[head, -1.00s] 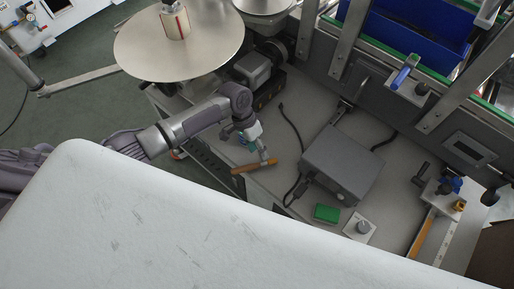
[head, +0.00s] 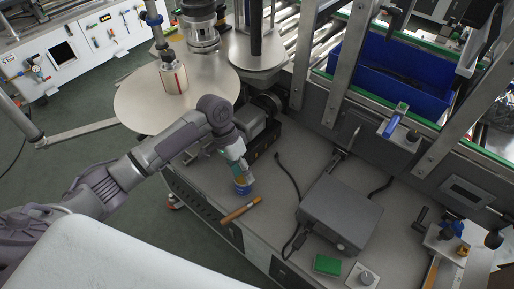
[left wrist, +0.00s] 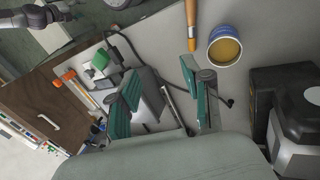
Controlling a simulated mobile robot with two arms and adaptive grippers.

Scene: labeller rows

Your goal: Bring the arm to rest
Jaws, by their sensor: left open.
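My left gripper (head: 237,172) is open and empty above the grey bench top. In the head view, its fingers are just above and overlap a small blue tin (head: 241,188); I cannot tell if they touch it there. The left wrist view shows the green-padded fingers (left wrist: 158,92) spread wide, with the tin (left wrist: 226,48) outside them, upright, yellowish inside. A wooden-handled tool (head: 240,210) lies on the bench beside the tin, apart from the fingers. It also shows in the left wrist view (left wrist: 192,28). My right gripper is not in view.
A grey box (head: 340,212) with cables stands right of the gripper, and a green block (head: 327,264) lies in front of it. A round metal disc (head: 150,98) is behind my left arm. A blue bin (head: 390,78) is beyond metal posts.

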